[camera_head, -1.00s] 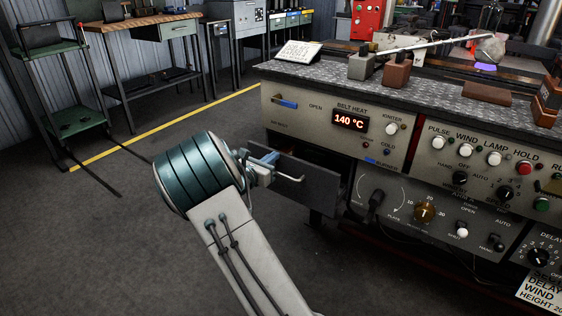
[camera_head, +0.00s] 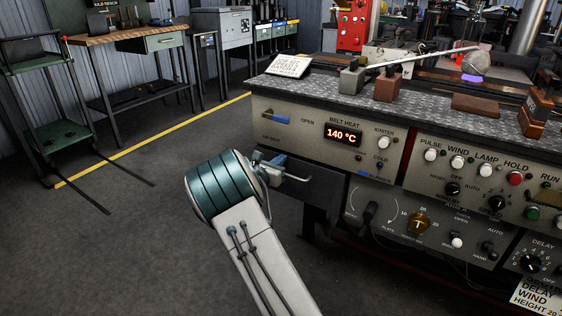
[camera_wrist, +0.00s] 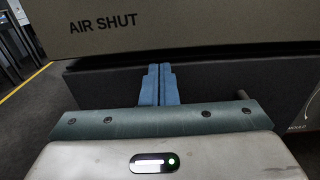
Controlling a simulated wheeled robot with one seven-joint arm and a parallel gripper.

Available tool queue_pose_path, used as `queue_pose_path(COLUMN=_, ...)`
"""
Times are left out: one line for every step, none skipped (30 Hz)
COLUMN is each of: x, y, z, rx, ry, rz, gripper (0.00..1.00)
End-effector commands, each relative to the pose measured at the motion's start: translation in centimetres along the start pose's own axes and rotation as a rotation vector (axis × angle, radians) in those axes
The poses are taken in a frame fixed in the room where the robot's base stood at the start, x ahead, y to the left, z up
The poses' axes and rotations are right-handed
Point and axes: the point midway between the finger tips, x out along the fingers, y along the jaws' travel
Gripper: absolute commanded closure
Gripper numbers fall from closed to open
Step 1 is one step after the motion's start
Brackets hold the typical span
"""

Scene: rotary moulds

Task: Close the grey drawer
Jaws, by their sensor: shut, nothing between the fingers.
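The grey drawer (camera_head: 318,190) is the dark front below the belt heat panel at the left of the machine. Its front sits at or close to the panel's face, and no opening into it shows in the head view. Its bar handle (camera_head: 296,178) sticks out to the right of my fingers. In the wrist view the drawer front (camera_wrist: 215,88) spans below the "AIR SHUT" panel, with part of the handle (camera_wrist: 244,95) at right. My gripper (camera_head: 268,163) is shut and empty. Its blue fingertips (camera_wrist: 159,70) reach the drawer front near its top edge; exact contact is unclear.
The belt heat panel (camera_head: 310,131) overhangs just above my fingers. The machine's worktop (camera_head: 310,86) carries blocks and a rod. A knob panel (camera_head: 420,225) lies to the right of the drawer. The floor (camera_head: 130,240) to the left is open.

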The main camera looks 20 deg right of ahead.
Motion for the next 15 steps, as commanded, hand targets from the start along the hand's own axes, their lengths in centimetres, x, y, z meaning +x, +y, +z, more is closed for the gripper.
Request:
queue_pose_path(x=0.5, y=-0.1, z=0.3, rx=0.001, ry=-0.006, rz=-0.001, gripper=1.0)
queue_pose_path(x=0.5, y=-0.2, z=0.4, rx=0.001, ry=-0.006, rz=-0.001, gripper=1.0)
queue_pose_path(x=0.6, y=-0.2, z=0.4, rx=0.001, ry=-0.007, rz=-0.002, gripper=1.0)
queue_pose_path(x=0.6, y=-0.2, z=0.4, rx=0.001, ry=-0.007, rz=-0.003, gripper=1.0)
queue_pose_path(x=0.7, y=-0.3, z=0.4, rx=0.001, ry=-0.008, rz=-0.003, gripper=1.0)
queue_pose_path(x=0.7, y=-0.3, z=0.5, rx=0.001, ry=-0.008, rz=-0.004, gripper=1.0)
queue_pose_path(x=0.7, y=-0.3, z=0.5, rx=0.001, ry=-0.009, rz=-0.004, gripper=1.0)
queue_pose_path(x=0.7, y=-0.3, z=0.5, rx=0.001, ry=-0.009, rz=-0.004, gripper=1.0)
queue_pose_path(x=0.7, y=-0.4, z=0.6, rx=0.001, ry=-0.009, rz=-0.005, gripper=1.0)
queue_pose_path(x=0.6, y=-0.4, z=0.6, rx=0.001, ry=-0.009, rz=-0.006, gripper=1.0)
queue_pose_path(x=0.5, y=-0.4, z=0.6, rx=0.001, ry=-0.01, rz=-0.007, gripper=1.0)
queue_pose_path(x=0.2, y=-0.4, z=0.7, rx=0.001, ry=-0.01, rz=-0.007, gripper=1.0)
queue_pose_path(x=-0.1, y=-0.4, z=0.7, rx=0.001, ry=-0.009, rz=-0.008, gripper=1.0)
queue_pose_path(x=-0.5, y=-0.3, z=0.7, rx=0.002, ry=-0.009, rz=-0.008, gripper=1.0)
queue_pose_path(x=-1.1, y=-0.2, z=0.7, rx=0.002, ry=-0.009, rz=-0.006, gripper=1.0)
